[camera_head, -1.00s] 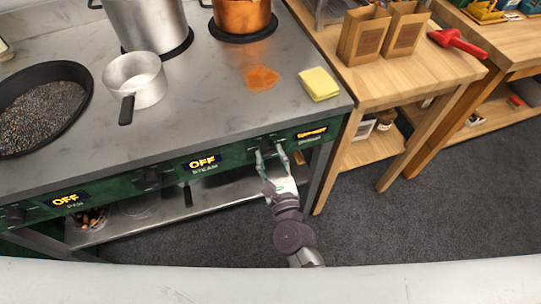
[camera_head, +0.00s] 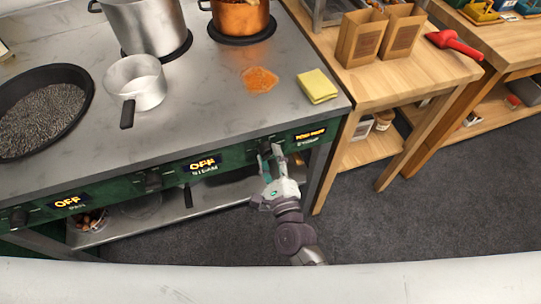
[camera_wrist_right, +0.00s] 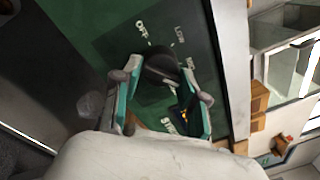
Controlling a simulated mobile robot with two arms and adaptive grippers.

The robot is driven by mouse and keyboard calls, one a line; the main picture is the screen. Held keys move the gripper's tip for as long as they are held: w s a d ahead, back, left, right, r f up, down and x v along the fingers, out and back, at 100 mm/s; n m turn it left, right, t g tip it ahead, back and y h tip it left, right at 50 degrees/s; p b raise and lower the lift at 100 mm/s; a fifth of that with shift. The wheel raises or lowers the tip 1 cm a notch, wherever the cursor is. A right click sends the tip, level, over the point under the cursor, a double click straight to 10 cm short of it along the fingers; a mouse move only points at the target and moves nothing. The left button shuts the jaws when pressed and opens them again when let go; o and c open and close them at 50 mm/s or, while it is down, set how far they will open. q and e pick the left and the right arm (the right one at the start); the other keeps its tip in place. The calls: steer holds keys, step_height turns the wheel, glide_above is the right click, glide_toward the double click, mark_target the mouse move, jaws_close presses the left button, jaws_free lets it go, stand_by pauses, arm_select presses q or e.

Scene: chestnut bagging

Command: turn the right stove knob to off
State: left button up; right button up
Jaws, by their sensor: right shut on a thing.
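The right stove knob (camera_wrist_right: 160,68) is a dark round knob on the green front panel (camera_wrist_right: 100,50). White marks around it include OFF and LOW. My right gripper (camera_head: 271,151) is at the panel below the lit right display (camera_head: 311,134), which shows small yellow-orange text I cannot read. In the right wrist view the fingers of my right gripper (camera_wrist_right: 163,86) are on either side of the knob, shut on it. In the head view the gripper mostly hides the knob. My left gripper is not in view.
Two other knobs, the middle one (camera_head: 153,181) and the left one (camera_head: 18,217), sit beside displays reading OFF. A wooden table (camera_head: 400,75) stands to the right.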

steer(key=n+y+p, duration=0.1)
steer(key=n+p, duration=0.3)
steer(key=n, duration=1.1)
steer(key=n+g+p, duration=0.1)
steer(key=n+p, duration=0.4)
steer(key=n, duration=1)
steer(key=shift+s+r+y, duration=0.1)
steer(key=shift+s+y, duration=0.05)
steer(key=shift+y, duration=0.25)
steer(key=o, duration=1.1)
steer(key=shift+r, duration=0.15)
